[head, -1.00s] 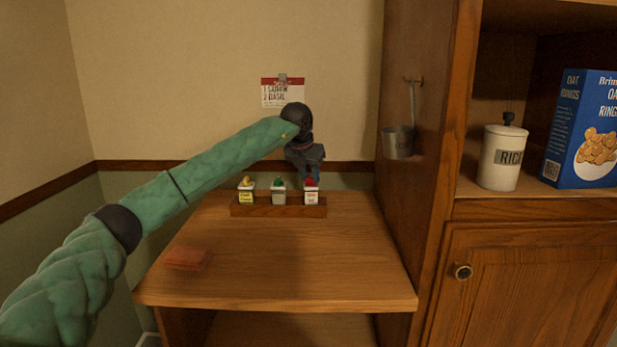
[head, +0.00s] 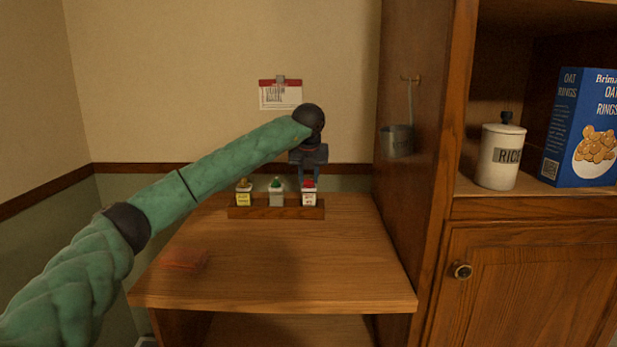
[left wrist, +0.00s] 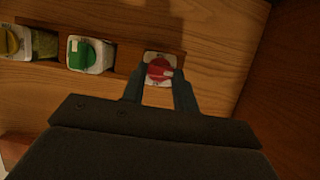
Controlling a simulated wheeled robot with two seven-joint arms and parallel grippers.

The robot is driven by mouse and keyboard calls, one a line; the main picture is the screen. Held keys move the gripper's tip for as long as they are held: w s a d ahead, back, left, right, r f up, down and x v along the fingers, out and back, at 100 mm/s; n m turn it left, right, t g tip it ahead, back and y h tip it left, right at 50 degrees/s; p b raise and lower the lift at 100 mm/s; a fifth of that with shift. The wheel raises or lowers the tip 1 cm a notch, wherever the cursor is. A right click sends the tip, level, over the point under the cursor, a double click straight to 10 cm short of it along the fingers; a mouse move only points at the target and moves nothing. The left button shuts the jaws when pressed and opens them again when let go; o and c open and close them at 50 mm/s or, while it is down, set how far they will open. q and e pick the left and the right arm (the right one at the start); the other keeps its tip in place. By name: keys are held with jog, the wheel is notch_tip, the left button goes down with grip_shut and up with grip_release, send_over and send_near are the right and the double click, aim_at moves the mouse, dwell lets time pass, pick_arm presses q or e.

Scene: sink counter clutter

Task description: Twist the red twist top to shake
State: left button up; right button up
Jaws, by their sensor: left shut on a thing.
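The red twist top (head: 309,184) sits on the rightmost small spice tin (head: 309,200) in the wooden rack (head: 275,212) on the counter. It also shows in the left wrist view (left wrist: 159,70), with a pale mark on it. My left gripper (head: 309,180) points down over this tin, its fingers shut on the red top from both sides. In the left wrist view the fingers (left wrist: 160,85) stand on either side of the top. The tin stands upright in the rack. My right gripper is not in view.
Tins with a green top (head: 276,185) and a yellow top (head: 244,184) stand left in the same rack. A folded reddish cloth (head: 184,259) lies at the front left. A tall cabinet side (head: 405,220) bounds the right. The middle of the counter (head: 300,260) is clear.

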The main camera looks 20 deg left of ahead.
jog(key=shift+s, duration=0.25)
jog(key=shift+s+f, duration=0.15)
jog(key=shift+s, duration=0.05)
pick_arm(q)
jog(key=o, duration=1)
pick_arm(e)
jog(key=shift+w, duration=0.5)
pick_arm(q)
jog(key=shift+s+r, duration=0.2)
jog(key=shift+r, duration=0.35)
jog(key=v, duration=0.6)
jog(key=shift+s+r, duration=0.2)
jog(key=shift+r, duration=0.05)
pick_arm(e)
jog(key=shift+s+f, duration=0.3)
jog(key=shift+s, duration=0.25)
